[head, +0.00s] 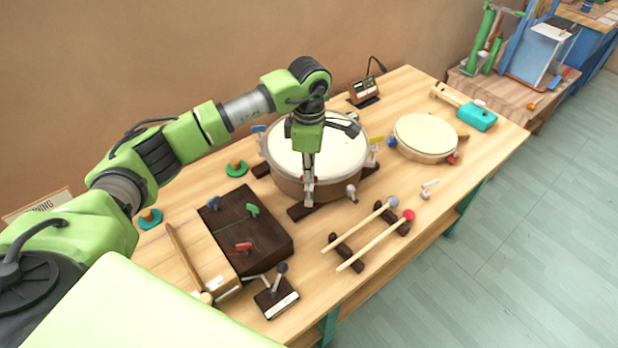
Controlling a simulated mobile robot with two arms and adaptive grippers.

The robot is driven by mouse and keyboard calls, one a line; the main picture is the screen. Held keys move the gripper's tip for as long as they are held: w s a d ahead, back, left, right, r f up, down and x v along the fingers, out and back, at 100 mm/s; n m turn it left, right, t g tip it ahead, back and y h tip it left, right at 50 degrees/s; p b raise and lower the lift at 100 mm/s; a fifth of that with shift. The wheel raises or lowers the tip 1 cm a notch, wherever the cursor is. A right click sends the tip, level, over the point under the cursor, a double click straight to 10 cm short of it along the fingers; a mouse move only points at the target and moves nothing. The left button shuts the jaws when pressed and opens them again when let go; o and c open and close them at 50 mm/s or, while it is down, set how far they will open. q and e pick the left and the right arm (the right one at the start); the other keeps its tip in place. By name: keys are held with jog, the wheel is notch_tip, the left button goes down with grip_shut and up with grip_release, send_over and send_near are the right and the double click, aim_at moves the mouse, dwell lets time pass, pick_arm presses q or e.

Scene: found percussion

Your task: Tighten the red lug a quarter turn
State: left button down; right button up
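A large round drum (345,158) with a pale head lies on dark wooden supports at the middle of the table. Coloured lugs stand around its rim: a blue one (258,129), a yellow one (376,142) and a grey one (351,191). My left gripper (308,188) points straight down at the drum's near rim. A small patch of red (316,179) shows right beside its fingers, apparently the red lug, mostly hidden by them. I cannot tell whether the fingers are closed on it. My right gripper is not in view.
A smaller drum (426,136) stands to the right. Two mallets (365,227) lie on dark rests in front. A dark box with coloured levers (262,232) stands at left, near a small dark stand (276,300). A small device (364,91) sits behind the drum.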

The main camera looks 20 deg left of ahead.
pick_arm(q)
jog(key=m+b, duration=0.4)
jog(key=shift+f+m, duration=0.15)
jog(key=shift+m, duration=0.25)
jog(key=m+b, duration=0.3)
jog(key=shift+m, duration=0.3)
jog(key=m+b, duration=0.1)
jog(key=m, duration=0.2)
jog(key=shift+b, duration=0.35)
jog(key=shift+r+m+b, duration=0.25)
jog(key=shift+m+b, duration=0.2)
jog(key=shift+m, duration=0.85)
jog(key=c, duration=2.3)
grip_release()
